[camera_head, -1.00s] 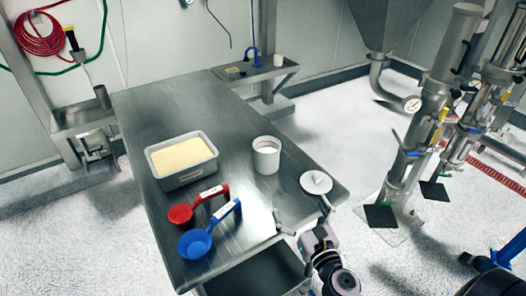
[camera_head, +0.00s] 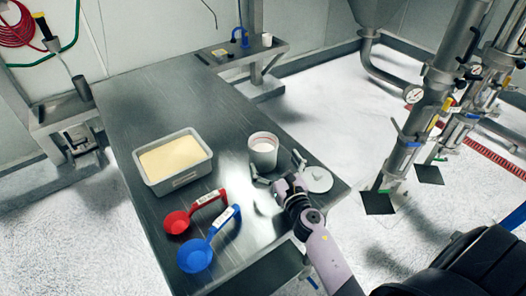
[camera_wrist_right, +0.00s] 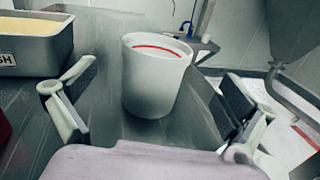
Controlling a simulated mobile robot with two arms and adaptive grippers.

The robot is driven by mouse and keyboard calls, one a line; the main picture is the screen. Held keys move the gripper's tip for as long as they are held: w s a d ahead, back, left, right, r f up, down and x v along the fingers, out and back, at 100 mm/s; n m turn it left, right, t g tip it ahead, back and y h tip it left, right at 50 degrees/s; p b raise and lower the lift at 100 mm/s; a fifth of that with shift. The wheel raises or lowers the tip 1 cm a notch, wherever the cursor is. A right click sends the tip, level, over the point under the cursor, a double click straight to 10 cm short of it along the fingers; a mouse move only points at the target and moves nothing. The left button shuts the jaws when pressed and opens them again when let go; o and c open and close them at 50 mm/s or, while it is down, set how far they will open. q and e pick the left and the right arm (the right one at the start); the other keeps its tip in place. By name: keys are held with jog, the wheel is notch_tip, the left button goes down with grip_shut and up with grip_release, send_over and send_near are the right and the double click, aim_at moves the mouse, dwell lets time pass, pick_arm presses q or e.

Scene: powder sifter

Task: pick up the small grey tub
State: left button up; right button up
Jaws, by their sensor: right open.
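The small grey tub (camera_head: 263,154) stands upright and open-topped on the steel table, right of the tray. In the right wrist view the tub (camera_wrist_right: 156,80) sits straight ahead, between and beyond the two fingers, with a red line inside its rim. My right gripper (camera_head: 276,172) is open and empty, just in front of the tub. The wrist view shows its fingers spread wide (camera_wrist_right: 152,112) on either side, apart from the tub. My left gripper is not in view.
A grey tray of pale powder (camera_head: 152,184) stands left of the tub. A red scoop (camera_head: 177,222) and a blue scoop (camera_head: 195,257) lie in front of the tray. A white round lid (camera_head: 318,180) lies close right of my right gripper. The table's far part is clear.

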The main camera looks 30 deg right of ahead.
aim_at(270, 153)
jog(key=w, duration=0.3)
jog(key=shift+d, duration=0.15)
jog(key=shift+w+r, duration=0.1)
jog(key=shift+w, duration=0.15)
jog(key=w+p, duration=0.1)
jog(key=w, duration=0.4)
jog(key=shift+d+r, duration=0.1)
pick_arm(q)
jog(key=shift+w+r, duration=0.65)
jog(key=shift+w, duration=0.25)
pick_arm(e)
jog(key=shift+s, duration=0.1)
jog(key=shift+c, duration=0.4)
jog(key=shift+c, duration=0.6)
jog(key=shift+r, duration=0.1)
jog(key=c, duration=1.7)
